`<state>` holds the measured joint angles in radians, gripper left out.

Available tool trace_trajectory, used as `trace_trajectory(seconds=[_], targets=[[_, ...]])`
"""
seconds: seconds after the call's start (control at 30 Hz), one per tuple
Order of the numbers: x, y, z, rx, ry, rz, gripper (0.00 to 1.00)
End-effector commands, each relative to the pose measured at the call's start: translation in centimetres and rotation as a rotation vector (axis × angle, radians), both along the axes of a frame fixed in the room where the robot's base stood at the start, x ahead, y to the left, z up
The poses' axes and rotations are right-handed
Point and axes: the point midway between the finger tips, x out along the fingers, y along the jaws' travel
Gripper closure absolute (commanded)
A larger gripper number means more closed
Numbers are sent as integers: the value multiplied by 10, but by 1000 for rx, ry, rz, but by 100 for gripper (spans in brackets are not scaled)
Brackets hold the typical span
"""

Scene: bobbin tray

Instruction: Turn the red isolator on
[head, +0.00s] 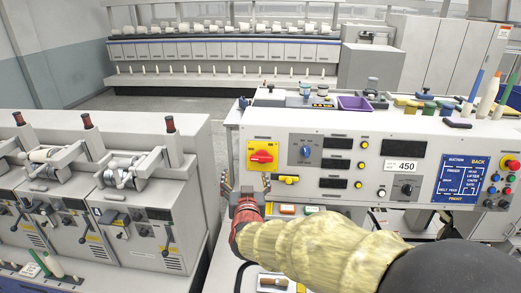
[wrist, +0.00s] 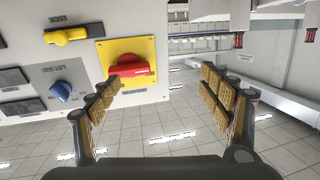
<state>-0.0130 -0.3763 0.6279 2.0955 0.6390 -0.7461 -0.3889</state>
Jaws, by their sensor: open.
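The red isolator (head: 262,157) is a red rotary handle on a yellow square plate, at the upper left of the control panel in the head view. Its handle lies roughly level across the plate. In the wrist view the red handle (wrist: 130,70) shows left of centre, beyond the left finger. My gripper (head: 247,192) is below and slightly left of the isolator in the head view. In the wrist view my gripper (wrist: 164,95) is open and empty, its padded fingers wide apart. The gap faces past the panel's edge, and the fingers appear apart from the handle.
A small yellow handle (head: 287,179) sits just below the isolator, and a blue knob (head: 306,151) is to its right. The panel top holds a purple tray (head: 354,103) and several bobbins. A machine with red-topped posts (head: 87,121) stands left, across a floor gap.

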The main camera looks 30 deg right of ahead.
Motion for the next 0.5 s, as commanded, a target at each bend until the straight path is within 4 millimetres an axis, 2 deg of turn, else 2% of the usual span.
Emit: trace_trajectory(seconds=[0.03,0.13,0.33,0.5], targets=[[1,-12,4,-25,-20,-47,21],[-1,-30,6,-70,-55,-123,21],[0,-47,8,-109,-84,-186,21],[18,-60,7,-110,-84,-188,21]])
